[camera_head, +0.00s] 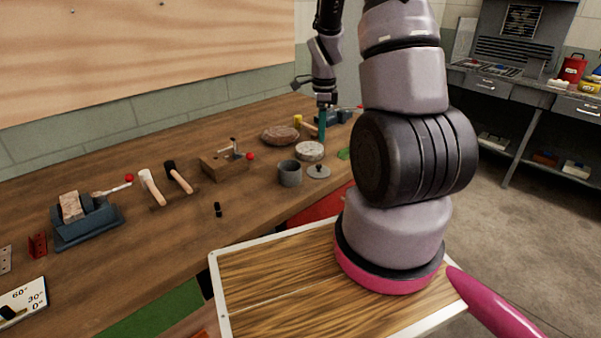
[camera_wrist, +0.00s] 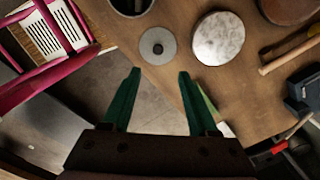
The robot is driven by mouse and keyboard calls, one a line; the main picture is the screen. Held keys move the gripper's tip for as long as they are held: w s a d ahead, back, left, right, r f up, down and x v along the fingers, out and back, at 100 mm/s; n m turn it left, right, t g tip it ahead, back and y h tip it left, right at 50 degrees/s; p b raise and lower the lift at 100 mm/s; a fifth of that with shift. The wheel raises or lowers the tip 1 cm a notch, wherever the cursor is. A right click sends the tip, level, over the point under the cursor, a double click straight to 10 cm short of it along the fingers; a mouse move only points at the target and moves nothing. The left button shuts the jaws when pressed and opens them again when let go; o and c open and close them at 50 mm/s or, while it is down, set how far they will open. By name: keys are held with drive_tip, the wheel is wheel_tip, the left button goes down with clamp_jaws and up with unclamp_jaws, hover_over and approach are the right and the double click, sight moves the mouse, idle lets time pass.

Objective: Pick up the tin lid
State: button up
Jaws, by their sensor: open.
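The tin lid (camera_head: 319,172) is a flat grey disc with a small dark knob at its centre. It lies on the wooden bench near the front edge, beside the open grey tin (camera_head: 290,174). In the wrist view the lid (camera_wrist: 158,46) lies just beyond the fingertips, roughly centred between them, with the tin (camera_wrist: 131,4) partly cut off above it. My gripper (camera_wrist: 160,75) has two green fingers spread apart with nothing between them. In the head view my gripper (camera_head: 322,137) hangs pointing down above the bench, behind the lid in the picture.
A pale round disc (camera_head: 310,151) lies close to the lid, with a brown round block (camera_head: 280,136) farther back. A yellow-headed mallet (camera_head: 298,121) and a blue vise (camera_wrist: 303,90) are nearby. A wooden block with a lever (camera_head: 225,164) stands left of the tin.

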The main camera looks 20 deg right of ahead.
hover_over(319, 165)
drive_tip(key=f, duration=0.6)
drive_tip(key=shift+w+f, duration=0.2)
drive_tip(key=shift+f, duration=0.05)
drive_tip(key=f, duration=0.5)
drive_tip(key=shift+s+f, duration=0.15)
drive_tip(key=shift+s, duration=0.05)
clamp_jaws()
